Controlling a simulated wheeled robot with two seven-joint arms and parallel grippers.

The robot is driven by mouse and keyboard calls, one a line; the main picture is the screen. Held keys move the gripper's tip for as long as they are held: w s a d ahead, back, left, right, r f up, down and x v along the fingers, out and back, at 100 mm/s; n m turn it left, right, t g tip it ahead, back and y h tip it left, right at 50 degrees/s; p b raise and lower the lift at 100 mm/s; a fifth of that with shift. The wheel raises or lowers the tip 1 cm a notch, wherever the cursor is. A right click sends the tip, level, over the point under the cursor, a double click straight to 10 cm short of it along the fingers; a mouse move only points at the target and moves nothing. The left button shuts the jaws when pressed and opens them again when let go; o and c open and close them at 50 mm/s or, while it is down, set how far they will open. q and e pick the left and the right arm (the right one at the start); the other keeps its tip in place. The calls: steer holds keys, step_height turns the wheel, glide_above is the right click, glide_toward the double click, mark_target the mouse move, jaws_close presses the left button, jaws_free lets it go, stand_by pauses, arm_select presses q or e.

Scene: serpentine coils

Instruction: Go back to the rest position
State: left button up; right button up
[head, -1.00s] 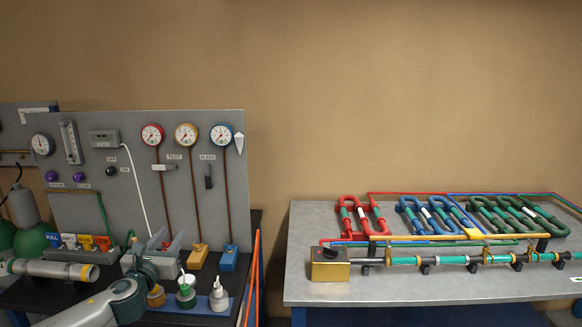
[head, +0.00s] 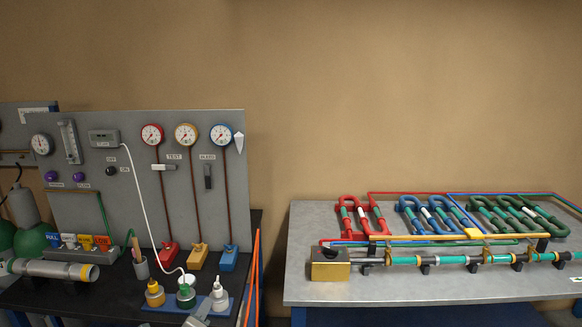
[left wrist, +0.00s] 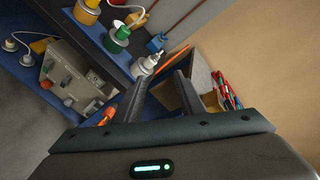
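My left gripper (head: 197,318) barely shows at the bottom edge of the head view, in front of the blue bottle tray (head: 172,306). In the left wrist view the left gripper (left wrist: 163,74) is open, its two dark fingers apart with nothing held between them. A white bottle (left wrist: 147,65) shows just beyond the fingertips there, apart from them as far as I can tell. My right gripper is in neither view.
The tray carries a yellow jar (head: 155,293), a green-banded bottle (head: 186,293) and a white bottle (head: 220,294). A gauge panel (head: 110,205) stands behind. At right is a grey table (head: 420,287) with coloured coils (head: 430,215). A gap separates the benches.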

arm_select(q)
steer(key=s+d+f+n+g, duration=0.1)
steer(key=s+f+n+g, duration=0.2)
steer(key=s+f+n, duration=0.5)
steer(key=s+d+f+n+g, duration=0.1)
steer(key=s+f+n+g, duration=0.25)
steer(key=s, duration=0.85)
steer(key=s+a+f+n+g, duration=0.1)
steer(key=s+f+n+g, duration=0.15)
steer(key=s+n, duration=0.6)
steer(key=s+a+f+n+g, duration=0.1)
steer(key=s+f+n+g, duration=0.15)
steer(key=s, duration=1.15)
step_height(320, 180, down, 30)
steer(key=b, duration=0.2)
steer(key=s+a+f+g+b, duration=0.2)
steer(key=s+f, duration=1.7)
steer(key=f, duration=0.2)
steer(key=shift+s+a, duration=0.25)
steer(key=shift+a, duration=0.05)
steer(key=shift+r, duration=0.1)
